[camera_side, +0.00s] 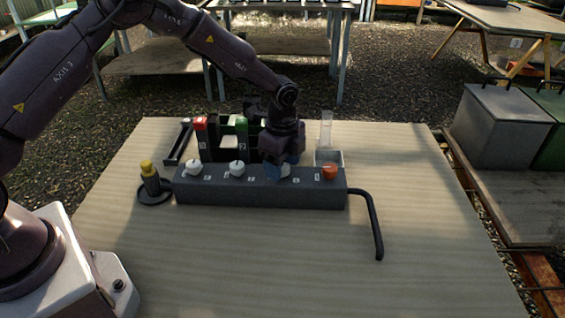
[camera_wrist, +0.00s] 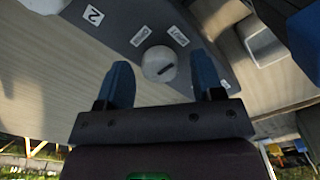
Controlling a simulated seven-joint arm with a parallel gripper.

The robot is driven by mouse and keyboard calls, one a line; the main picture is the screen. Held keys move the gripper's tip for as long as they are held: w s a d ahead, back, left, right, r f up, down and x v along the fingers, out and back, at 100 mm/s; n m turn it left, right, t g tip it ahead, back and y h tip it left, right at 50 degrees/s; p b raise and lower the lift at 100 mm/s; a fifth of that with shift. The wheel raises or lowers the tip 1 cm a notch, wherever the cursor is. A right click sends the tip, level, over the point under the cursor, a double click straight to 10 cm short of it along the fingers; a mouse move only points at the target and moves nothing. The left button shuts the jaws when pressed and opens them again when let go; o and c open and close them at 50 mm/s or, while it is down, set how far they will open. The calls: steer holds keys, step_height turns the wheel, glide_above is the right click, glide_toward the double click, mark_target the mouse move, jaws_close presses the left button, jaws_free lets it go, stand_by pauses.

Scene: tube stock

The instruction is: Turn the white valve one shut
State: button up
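A long dark grey valve block (camera_side: 215,190) lies across the table, with white knobs and an orange knob (camera_side: 330,172) on top. Two white knobs, the left one (camera_side: 193,167) and the middle one (camera_side: 237,168), show clearly. My gripper (camera_side: 281,165) points down over a third white knob (camera_side: 285,171), partly hidden by its blue fingers. In the wrist view this white knob (camera_wrist: 158,63) sits between the open fingers, with a gap visible on both sides. It has a dark line mark near its lower right. Labels that seem to read open (camera_wrist: 141,36) and shut (camera_wrist: 179,37) lie beside it.
A yellow-topped bottle (camera_side: 149,175) stands left of the block. A dark bent pipe (camera_side: 375,225) runs from its right end. Behind are a rack with red and green blocks (camera_side: 240,130) and a clear tube (camera_side: 326,130). The table front is clear.

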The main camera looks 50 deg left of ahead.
mark_target(283, 166)
steer(key=shift+r, duration=0.1)
step_height(283, 166, up, 13)
stand_by(0.6)
steer(key=s+a+r+n+t, duration=0.1)
steer(key=s+r+n, duration=0.3)
steer(key=s, duration=0.5)
steer(key=s+r+n+t, duration=0.2)
steer(key=s+r+n, duration=0.3)
steer(key=s, duration=0.5)
steer(key=s+a+r+n+t, duration=0.1)
steer(key=s+r+n+t, duration=0.1)
steer(key=s+r+n, duration=0.2)
steer(key=s+n, duration=0.3)
steer(key=s, duration=0.3)
steer(key=shift+a+r+t, duration=0.2)
steer(key=shift+a+t, duration=0.1)
